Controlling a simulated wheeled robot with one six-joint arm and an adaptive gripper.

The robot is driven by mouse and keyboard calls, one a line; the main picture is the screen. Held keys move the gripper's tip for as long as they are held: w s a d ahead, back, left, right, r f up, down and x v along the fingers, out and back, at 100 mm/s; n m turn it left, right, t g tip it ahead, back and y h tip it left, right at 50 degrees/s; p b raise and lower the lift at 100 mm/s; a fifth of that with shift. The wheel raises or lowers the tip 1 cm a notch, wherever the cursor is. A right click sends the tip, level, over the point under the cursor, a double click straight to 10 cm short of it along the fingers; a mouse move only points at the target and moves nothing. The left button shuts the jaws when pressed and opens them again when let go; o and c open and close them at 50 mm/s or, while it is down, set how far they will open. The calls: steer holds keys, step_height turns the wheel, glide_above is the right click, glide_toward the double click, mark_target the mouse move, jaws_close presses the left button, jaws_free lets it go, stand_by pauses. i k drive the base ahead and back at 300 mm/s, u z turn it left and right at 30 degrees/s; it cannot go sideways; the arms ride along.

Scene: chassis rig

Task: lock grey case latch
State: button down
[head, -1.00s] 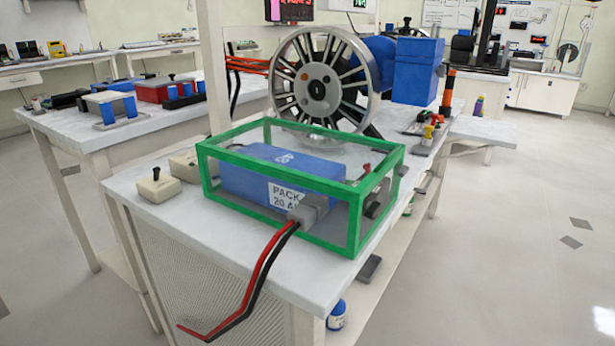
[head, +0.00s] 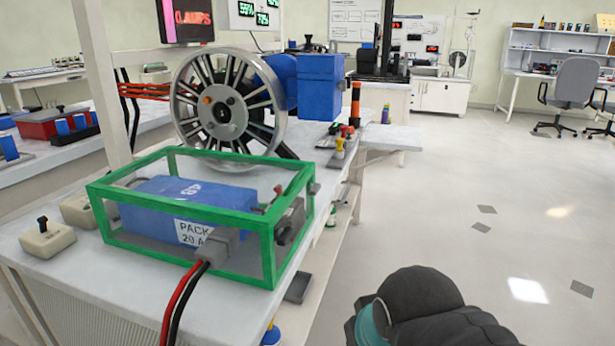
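A green-framed case (head: 240,272) with clear sides stands on the near end of the bench. A blue battery pack (head: 165,203) lies inside it. A dark grey latch-like part (head: 290,222) sits on the case's right end, and a smaller grey piece (head: 314,189) sticks out at the far right corner. I cannot tell which is the latch or whether it is locked. Part of my dark arm with a teal ring shows at the lower right, apart from the case. My gripper's fingers are not in view.
A grey plug (head: 218,245) with red and black cables hangs off the case front. A spoked wheel (head: 225,110) and blue motor (head: 320,85) stand behind. Switch boxes (head: 47,238) lie left. The floor (head: 450,230) right of the bench is open.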

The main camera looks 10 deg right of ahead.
mark_target(314, 190)
steer(key=i, duration=0.15)
steer(key=u, duration=0.65)
steer(key=k, duration=0.75)
steer(key=z, duration=0.45)
